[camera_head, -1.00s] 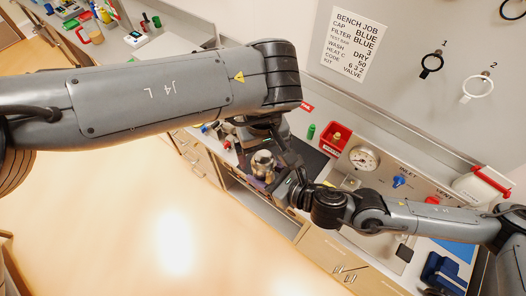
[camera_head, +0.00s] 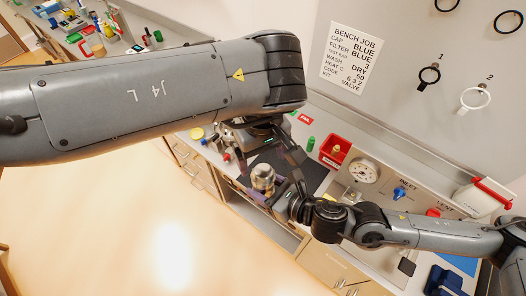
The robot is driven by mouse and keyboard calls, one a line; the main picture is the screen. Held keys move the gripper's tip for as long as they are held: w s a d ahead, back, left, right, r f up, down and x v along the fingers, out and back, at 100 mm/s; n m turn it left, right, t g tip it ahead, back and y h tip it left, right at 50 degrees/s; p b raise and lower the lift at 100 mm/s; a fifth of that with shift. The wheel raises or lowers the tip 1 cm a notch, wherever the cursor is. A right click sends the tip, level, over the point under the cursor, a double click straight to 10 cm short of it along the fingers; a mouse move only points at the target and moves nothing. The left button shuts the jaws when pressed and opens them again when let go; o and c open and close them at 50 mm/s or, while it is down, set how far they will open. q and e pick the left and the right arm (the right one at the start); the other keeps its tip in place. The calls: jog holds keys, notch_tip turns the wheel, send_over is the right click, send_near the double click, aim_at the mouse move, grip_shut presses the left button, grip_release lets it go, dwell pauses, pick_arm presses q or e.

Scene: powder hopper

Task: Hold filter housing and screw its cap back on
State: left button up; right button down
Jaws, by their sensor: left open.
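A shiny metal cylindrical body (camera_head: 263,179), likely the filter housing, stands upright on the dark mat (camera_head: 312,172) at the bench's front. My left gripper (camera_head: 265,158) hangs above and behind it, open, its dark fingers spread; I see nothing between them. My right gripper (camera_head: 285,198) reaches in from the right, close beside the metal body's lower part. Its fingers are dark and partly hidden, so I cannot tell whether they touch or grip the body. I cannot make out a separate cap.
A red bin (camera_head: 335,151) and green cylinder (camera_head: 311,144) stand behind the mat. A gauge panel (camera_head: 364,171) with a blue knob (camera_head: 400,193) is at right. A job sheet (camera_head: 351,58) hangs on the wall.

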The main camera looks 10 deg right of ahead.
pick_arm(q)
jog(key=n, duration=0.5)
jog(key=shift+r, duration=0.2)
jog(key=n, duration=0.3)
jog(key=shift+r+n, duration=0.15)
jog(key=shift+n, duration=0.25)
jog(key=n, duration=0.4)
jog(key=shift+d+r, duration=0.1)
jog(key=shift+r, duration=0.05)
jog(key=n, duration=0.6)
jog(key=shift+r, duration=0.25)
jog(key=n, duration=0.4)
jog(key=shift+r+n+h, duration=0.15)
jog(key=shift+n+h, duration=0.15)
jog(key=n, duration=0.4)
jog(key=shift+r, duration=0.1)
jog(key=n, duration=0.5)
jog(key=shift+s+r, duration=0.1)
jog(key=shift+s, duration=0.15)
jog(key=n, duration=0.4)
jog(key=shift+s, duration=0.1)
